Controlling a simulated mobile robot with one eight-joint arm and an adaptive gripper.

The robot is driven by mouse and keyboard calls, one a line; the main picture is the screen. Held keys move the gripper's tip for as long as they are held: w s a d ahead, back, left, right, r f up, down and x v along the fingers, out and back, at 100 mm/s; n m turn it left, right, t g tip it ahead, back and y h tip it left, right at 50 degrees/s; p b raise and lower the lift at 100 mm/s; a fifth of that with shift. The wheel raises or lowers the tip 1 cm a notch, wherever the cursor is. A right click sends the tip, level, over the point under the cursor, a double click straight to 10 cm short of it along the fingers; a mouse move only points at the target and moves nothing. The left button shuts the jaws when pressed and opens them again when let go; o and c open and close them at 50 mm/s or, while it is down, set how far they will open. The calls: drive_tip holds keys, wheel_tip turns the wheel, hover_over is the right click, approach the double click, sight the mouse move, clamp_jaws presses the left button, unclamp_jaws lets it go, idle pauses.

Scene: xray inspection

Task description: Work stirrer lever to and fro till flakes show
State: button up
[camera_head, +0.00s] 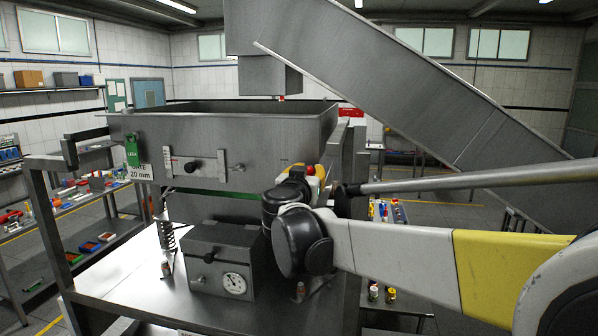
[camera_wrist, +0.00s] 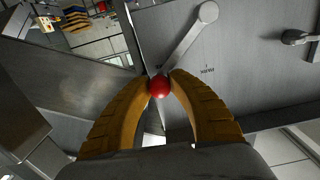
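The stirrer lever (camera_wrist: 186,42) is a grey arm on the steel wall in the wrist view, running from a round pivot at the upper right to a red ball knob (camera_wrist: 159,88). My gripper (camera_wrist: 160,80) has its two yellow ribbed fingers on either side of the knob, with their tips touching it. In the head view the red knob (camera_head: 310,169) shows beside my gripper (camera_head: 316,173) at the right side of the steel hopper (camera_head: 240,133). My wrist hides most of the lever there. The hopper's floor is hidden, and I see no flakes.
A sloping steel chute (camera_head: 420,75) passes overhead on the right. Below stands a grey box (camera_head: 215,250) with a dial (camera_head: 234,283). The steel table (camera_head: 130,285) has clear room at left.

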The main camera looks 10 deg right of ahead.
drive_tip(key=shift+r, duration=0.1)
clamp_jaws()
drive_tip(key=a+r+n, duration=0.1)
drive_tip(key=n, duration=0.1)
drive_tip(key=w+a+r+n, duration=0.1)
drive_tip(key=n, duration=0.1)
drive_tip(key=shift+a+b, duration=0.3)
drive_tip(key=shift+a, duration=0.1)
drive_tip(key=shift+w+a+r+n+b, duration=0.15)
drive_tip(key=shift+w+a+r+n, duration=0.1)
drive_tip(key=shift+a+n, duration=0.45)
drive_tip(key=shift+w+a+r+n+b, duration=0.1)
drive_tip(key=shift+w+a+n, duration=0.1)
drive_tip(key=shift+a+n, duration=0.5)
drive_tip(key=shift+w+a+r+n+b, duration=0.2)
drive_tip(key=shift+a+n, duration=0.25)
drive_tip(key=shift+n, duration=0.45)
drive_tip(key=o, duration=1)
unclamp_jaws()
